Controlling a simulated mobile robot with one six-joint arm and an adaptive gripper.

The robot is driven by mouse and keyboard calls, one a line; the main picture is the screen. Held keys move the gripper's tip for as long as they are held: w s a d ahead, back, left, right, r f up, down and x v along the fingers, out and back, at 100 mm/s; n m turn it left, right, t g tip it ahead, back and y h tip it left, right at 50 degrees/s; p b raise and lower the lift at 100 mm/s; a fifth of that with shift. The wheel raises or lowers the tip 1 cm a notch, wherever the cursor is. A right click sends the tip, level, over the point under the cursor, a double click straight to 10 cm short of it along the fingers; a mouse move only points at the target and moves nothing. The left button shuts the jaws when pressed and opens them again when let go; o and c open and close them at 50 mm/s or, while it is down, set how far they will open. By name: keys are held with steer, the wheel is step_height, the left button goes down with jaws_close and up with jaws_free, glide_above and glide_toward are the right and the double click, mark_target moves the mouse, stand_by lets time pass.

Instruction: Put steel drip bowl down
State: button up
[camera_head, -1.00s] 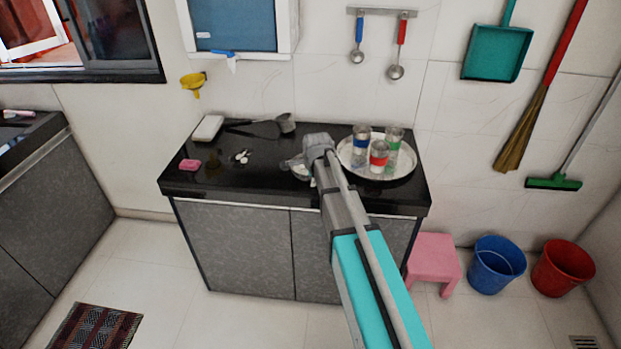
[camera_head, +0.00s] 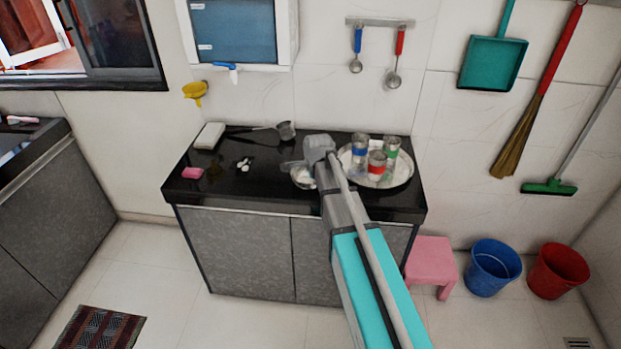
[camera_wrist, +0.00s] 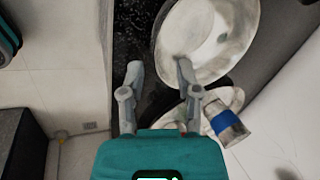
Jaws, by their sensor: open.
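The steel drip bowl (camera_head: 303,183) is a shallow, pale metal bowl at the front middle of the black counter (camera_head: 258,190), left of the tray. In the wrist view the bowl (camera_wrist: 203,66) is large at the top centre, its inside facing the camera. My gripper (camera_wrist: 159,71) is open, its fingers spread below the bowl's rim in the picture. The right fingertip overlaps the rim; I cannot tell whether it touches.
A round steel tray (camera_head: 403,176) with glasses banded blue (camera_head: 361,151), red (camera_head: 376,165) and green (camera_head: 392,150) stands close on the right. A ladle-like pan (camera_head: 284,131), a white block (camera_head: 209,136) and pink soap (camera_head: 193,173) lie left. The front left counter is clear.

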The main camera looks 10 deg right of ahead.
steer(key=p+v, duration=0.6)
steer(key=v, duration=0.1)
steer(key=shift+r, duration=0.3)
steer(key=shift+s, duration=0.2)
stand_by(0.6)
steer(key=s+f+n+g, duration=0.1)
steer(key=s+n+g, duration=0.3)
steer(key=s+n, duration=1.4)
steer(key=s+a, duration=0.1)
steer(key=s, duration=0.2)
steer(key=shift+s, duration=0.35)
